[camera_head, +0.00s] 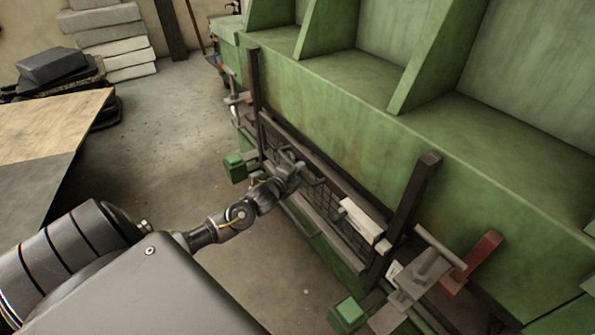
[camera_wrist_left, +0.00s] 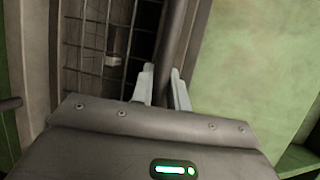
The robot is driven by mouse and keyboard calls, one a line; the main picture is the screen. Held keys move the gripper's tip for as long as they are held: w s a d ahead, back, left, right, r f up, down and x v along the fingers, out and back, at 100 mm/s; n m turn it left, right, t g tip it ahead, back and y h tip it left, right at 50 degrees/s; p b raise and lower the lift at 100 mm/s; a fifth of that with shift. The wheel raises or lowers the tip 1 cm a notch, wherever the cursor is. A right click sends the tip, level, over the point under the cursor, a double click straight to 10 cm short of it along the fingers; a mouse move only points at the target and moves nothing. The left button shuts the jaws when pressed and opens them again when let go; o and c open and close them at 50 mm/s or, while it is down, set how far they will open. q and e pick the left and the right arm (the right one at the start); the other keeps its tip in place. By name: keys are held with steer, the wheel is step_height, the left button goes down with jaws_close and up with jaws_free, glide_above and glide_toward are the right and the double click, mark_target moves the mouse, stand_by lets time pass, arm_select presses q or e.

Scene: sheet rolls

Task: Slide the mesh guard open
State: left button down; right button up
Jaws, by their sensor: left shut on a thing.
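The mesh guard (camera_head: 327,198) is a dark wire grid on the front of the green machine, between two dark uprights. In the left wrist view its grid (camera_wrist_left: 92,42) fills the upper left. My left gripper (camera_head: 294,172) reaches in from the left and is at the guard. In the left wrist view the pale fingers of my left gripper (camera_wrist_left: 164,88) stand on either side of a dark round bar (camera_wrist_left: 173,35) beside the mesh and are shut on it. The wrist housing hides the bar's lower part. My right gripper is not in view.
The green machine (camera_head: 340,100) fills the right side. A dark upright (camera_head: 412,205) stands right of the guard, near a grey lever assembly (camera_head: 420,275) and a red block (camera_head: 480,255). A wooden table (camera_head: 45,125) is at left. Grey floor (camera_head: 165,125) lies clear between.

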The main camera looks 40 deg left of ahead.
arm_select(q)
step_height(320, 180, up, 10)
steer(key=p, duration=0.6)
steer(key=shift+a+p, duration=0.15)
steer(key=shift+p, duration=0.15)
step_height(320, 180, up, 12)
steer(key=p, duration=0.9)
steer(key=shift+f, duration=0.15)
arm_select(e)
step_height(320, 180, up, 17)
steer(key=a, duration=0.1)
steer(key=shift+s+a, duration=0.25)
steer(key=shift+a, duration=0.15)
arm_select(q)
steer(key=c, duration=1.6)
jaws_free()
steer(key=shift+o, duration=1.2)
steer(key=shift+f, duration=0.1)
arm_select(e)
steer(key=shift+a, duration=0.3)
